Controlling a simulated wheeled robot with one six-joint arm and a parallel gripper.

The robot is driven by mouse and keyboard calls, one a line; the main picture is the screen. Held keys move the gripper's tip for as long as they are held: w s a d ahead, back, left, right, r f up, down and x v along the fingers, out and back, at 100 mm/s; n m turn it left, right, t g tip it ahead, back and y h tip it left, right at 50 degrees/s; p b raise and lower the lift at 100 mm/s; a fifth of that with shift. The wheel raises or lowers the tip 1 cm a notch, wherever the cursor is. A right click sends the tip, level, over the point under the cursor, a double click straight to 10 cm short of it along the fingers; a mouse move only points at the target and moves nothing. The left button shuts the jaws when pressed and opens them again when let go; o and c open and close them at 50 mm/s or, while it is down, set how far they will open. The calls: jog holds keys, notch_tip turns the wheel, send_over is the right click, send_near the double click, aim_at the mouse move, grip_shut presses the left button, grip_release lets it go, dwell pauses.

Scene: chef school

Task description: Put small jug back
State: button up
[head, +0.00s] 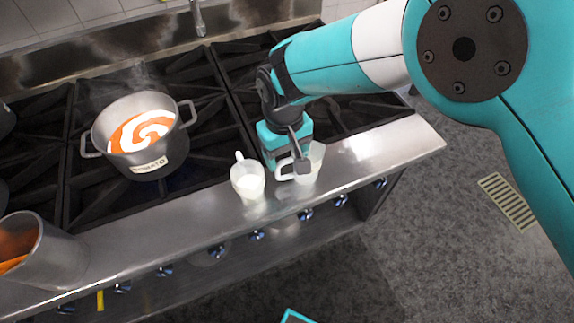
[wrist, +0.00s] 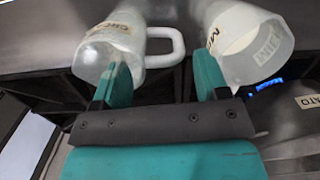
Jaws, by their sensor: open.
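Two small whitish translucent jugs stand on the steel front ledge of the stove in the head view. The left jug (head: 248,183) also shows at the right of the wrist view (wrist: 250,45), with a label that seems to begin "MI". The right jug (head: 314,163) also shows at the left of the wrist view (wrist: 105,48), with a partly hidden label. My gripper (head: 294,160) is open at the right jug, its fingers (wrist: 163,72) on either side of that jug's handle (wrist: 168,47). Whether they touch it is unclear. I cannot tell which jug is the small one.
A pot (head: 150,160) labelled TOMATO, with an orange and white swirl inside, sits on the stove grates (head: 212,130). A metal container (head: 55,255) with orange contents stands at the lower left. Knobs line the stove front. The ledge between container and jugs is clear.

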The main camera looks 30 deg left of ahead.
jog(key=r+b, duration=0.1)
jog(key=r, duration=0.2)
jog(key=r+b, duration=0.1)
jog(key=r, duration=0.3)
jog(key=shift+w+a+r, duration=0.15)
jog(key=shift+a+r, duration=0.05)
jog(key=shift+r, duration=0.4)
jog(key=shift+d+r, duration=0.1)
jog(key=w+d+r+m+y, duration=0.1)
jog(key=d+r, duration=0.5)
jog(key=d, duration=0.4)
jog(key=w+d+r+m+y, duration=0.1)
jog(key=d+r, duration=0.4)
jog(key=d, duration=0.4)
jog(key=s+d+r+m+y, duration=0.1)
jog(key=s+d+r+y, duration=0.1)
jog(key=s+d, duration=1.1)
jog(key=shift+s+d+m+y, duration=0.3)
jog(key=shift+d+m+y, duration=0.1)
